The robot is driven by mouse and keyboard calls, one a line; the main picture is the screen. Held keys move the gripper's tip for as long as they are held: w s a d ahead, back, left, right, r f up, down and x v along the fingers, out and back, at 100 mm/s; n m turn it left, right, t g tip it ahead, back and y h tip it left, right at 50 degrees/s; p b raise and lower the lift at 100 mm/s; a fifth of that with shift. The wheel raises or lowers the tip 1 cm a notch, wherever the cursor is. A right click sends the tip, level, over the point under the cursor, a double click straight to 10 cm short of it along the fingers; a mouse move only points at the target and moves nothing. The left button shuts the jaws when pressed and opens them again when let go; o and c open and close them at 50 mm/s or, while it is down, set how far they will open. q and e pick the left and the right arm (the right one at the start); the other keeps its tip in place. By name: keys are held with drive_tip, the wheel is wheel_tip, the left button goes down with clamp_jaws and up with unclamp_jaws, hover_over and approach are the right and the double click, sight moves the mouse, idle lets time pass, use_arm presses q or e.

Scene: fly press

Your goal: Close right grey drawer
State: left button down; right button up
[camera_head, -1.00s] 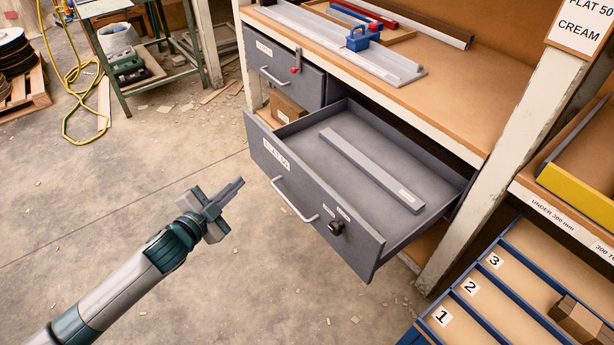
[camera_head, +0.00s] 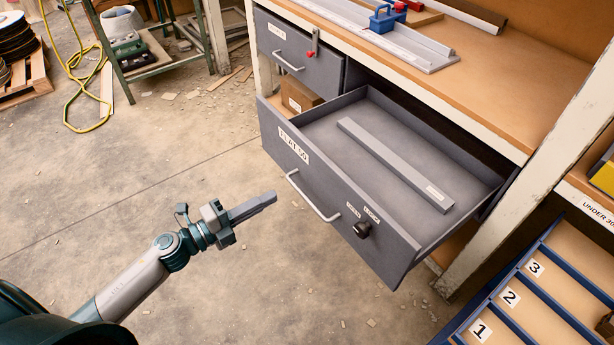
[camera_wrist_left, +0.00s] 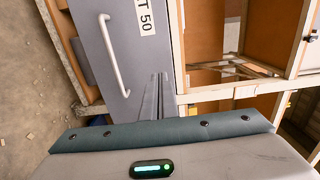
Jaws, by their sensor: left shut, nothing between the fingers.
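The right grey drawer (camera_head: 330,192) is pulled far out of the bench in the head view. It has a label, a white bar handle (camera_head: 313,197) and a black knob (camera_head: 361,230) on its front. A long grey bar (camera_head: 395,163) lies inside it. My left gripper (camera_head: 272,197) is shut and empty, in front of the drawer front and left of the handle, apparently a little apart from it. In the left wrist view the closed fingers (camera_wrist_left: 157,97) point toward the drawer front (camera_wrist_left: 110,50), with the handle to their left. My right gripper is not in view.
The bench top (camera_head: 480,100) holds a blue object (camera_head: 385,18) and rails. A bench post (camera_head: 545,185) and numbered blue-edged bins (camera_head: 515,300) stand at right. The floor in front is open.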

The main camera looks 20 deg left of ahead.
sight(323, 169)
use_arm(q)
drive_tip(key=shift+w, duration=0.1)
